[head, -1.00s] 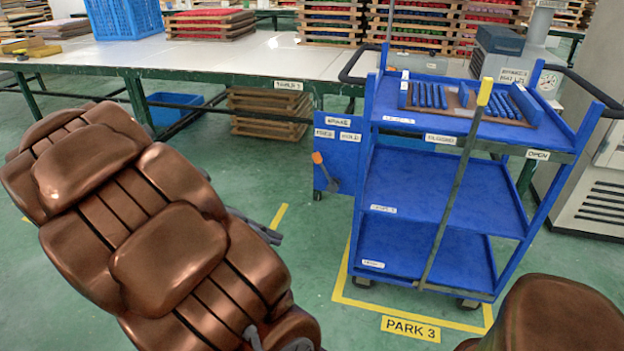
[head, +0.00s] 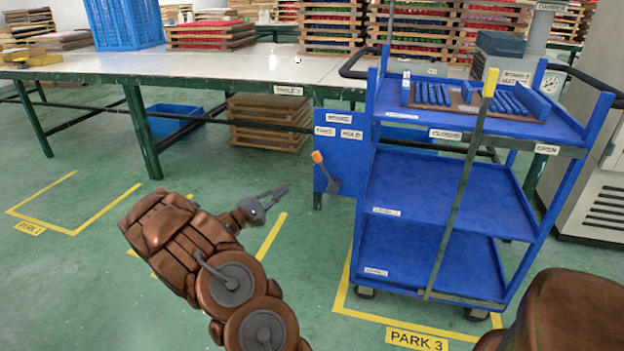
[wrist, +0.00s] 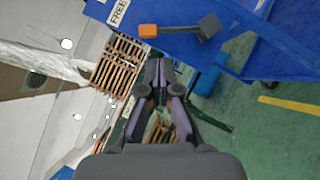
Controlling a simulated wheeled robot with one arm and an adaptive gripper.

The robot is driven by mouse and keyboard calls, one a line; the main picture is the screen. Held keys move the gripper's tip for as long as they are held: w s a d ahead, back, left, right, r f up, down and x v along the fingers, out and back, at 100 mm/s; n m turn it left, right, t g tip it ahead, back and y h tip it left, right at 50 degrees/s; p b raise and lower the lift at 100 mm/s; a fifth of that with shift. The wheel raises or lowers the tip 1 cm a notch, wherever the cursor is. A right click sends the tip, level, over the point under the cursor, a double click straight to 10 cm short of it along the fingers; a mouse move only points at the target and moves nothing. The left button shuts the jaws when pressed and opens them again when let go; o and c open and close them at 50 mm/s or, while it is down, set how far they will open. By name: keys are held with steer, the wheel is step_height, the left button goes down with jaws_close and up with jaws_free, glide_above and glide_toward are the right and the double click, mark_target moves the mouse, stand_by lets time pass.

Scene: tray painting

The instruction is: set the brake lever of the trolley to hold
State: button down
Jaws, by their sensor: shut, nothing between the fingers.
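The blue trolley (head: 450,195) stands at the right in the head view. On its left side is a blue brake panel (head: 347,165) with FREE and HOLD labels. The brake lever (head: 325,170) has an orange tip and a grey lower end; its tip leans left, below the FREE label (head: 325,131). My gripper (head: 277,194) is left of the lever and apart from it, its fingers shut and empty. In the wrist view the lever (wrist: 180,30) lies above my shut fingertips (wrist: 160,68), with the FREE label (wrist: 118,12) near its orange tip.
A yellow-topped bar (head: 465,170) runs up the trolley's front. A work table (head: 225,70) stands behind, with wooden racks (head: 268,122) and a blue bin (head: 175,115) below. Green floor is clear between my arm and the trolley. Yellow lines mark PARK 3 (head: 417,341).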

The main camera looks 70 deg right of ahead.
mark_target(325, 169)
steer(key=shift+n+t+h, duration=0.6)
steer(key=shift+t, duration=0.1)
steer(key=f, duration=0.1)
steer(key=w+d+f, duration=0.2)
steer(key=shift+f, duration=0.3)
steer(key=shift+s+a+r+b+x, duration=0.3)
steer(key=shift+b+x, duration=0.4)
steer(key=shift+x, duration=1.45)
steer(key=shift+s+a+r+b+x, duration=0.15)
steer(key=shift+s+b+x, duration=0.45)
steer(key=shift+x, duration=1.55)
steer(key=shift+s+a+r+b+x, duration=0.2)
steer(key=shift+b+x, duration=0.6)
steer(key=shift+x, duration=1.3)
